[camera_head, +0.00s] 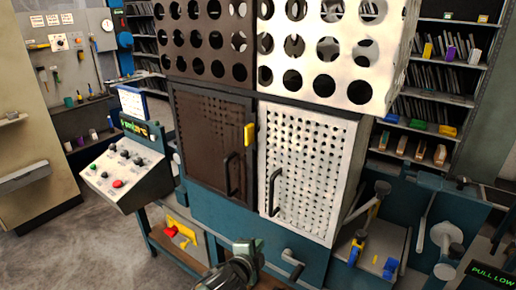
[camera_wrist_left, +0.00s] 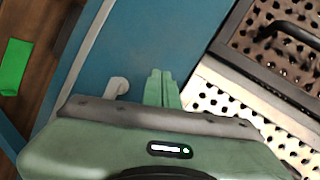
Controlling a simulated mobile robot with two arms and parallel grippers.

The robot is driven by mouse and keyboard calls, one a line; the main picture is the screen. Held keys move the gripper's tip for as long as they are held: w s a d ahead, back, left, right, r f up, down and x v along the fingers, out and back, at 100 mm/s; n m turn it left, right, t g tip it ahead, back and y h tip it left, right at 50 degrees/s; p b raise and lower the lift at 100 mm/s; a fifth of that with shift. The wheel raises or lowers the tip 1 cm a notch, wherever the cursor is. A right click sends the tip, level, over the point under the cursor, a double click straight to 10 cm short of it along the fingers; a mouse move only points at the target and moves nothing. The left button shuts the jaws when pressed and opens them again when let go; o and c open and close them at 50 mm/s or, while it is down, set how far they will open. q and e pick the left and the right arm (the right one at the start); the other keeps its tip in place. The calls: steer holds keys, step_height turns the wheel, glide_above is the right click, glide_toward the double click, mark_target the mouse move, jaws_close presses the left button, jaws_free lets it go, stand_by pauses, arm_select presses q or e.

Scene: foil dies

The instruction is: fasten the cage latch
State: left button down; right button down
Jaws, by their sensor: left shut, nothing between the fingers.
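The cage has a dark brown perforated door (camera_head: 205,135) on the left and a white perforated door (camera_head: 308,165) on the right, each with a black bar handle. A yellow latch (camera_head: 250,135) stands upright at the upper right edge of the brown door. I cannot tell whether it engages the white door. My left gripper (camera_head: 248,248) is low in front of the blue base, below the doors and apart from the latch. In the left wrist view its green fingers (camera_wrist_left: 162,88) are together and empty. The right gripper is not in view.
A control box (camera_head: 125,170) with buttons stands left of the cage. A red and yellow item (camera_head: 180,231) lies on the low bench. A crank handle (camera_head: 292,264) juts from the blue base (camera_head: 235,222). Shelves (camera_head: 435,105) stand at the right. Floor is clear at left.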

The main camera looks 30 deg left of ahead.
arm_select(q)
step_height(320, 180, up, 13)
steer(key=m+t, duration=0.2)
steer(key=m+t+y+p, duration=0.1)
steer(key=t, duration=0.2)
glide_toward(263, 146)
steer(key=s+d, duration=0.4)
steer(key=d, duration=0.1)
steer(key=shift+w+a, duration=0.15)
steer(key=p+x, duration=0.3)
steer(key=x, duration=0.6)
steer(key=shift+w+a+r, duration=0.1)
steer(key=shift+w+r, duration=0.1)
steer(key=a+p, duration=0.1)
steer(key=a, duration=0.2)
steer(key=shift+w+p, duration=0.35)
steer(key=shift+p, duration=0.05)
steer(key=shift+a+f, duration=0.2)
steer(key=shift+a, duration=0.45)
steer(key=shift+d, duration=0.15)
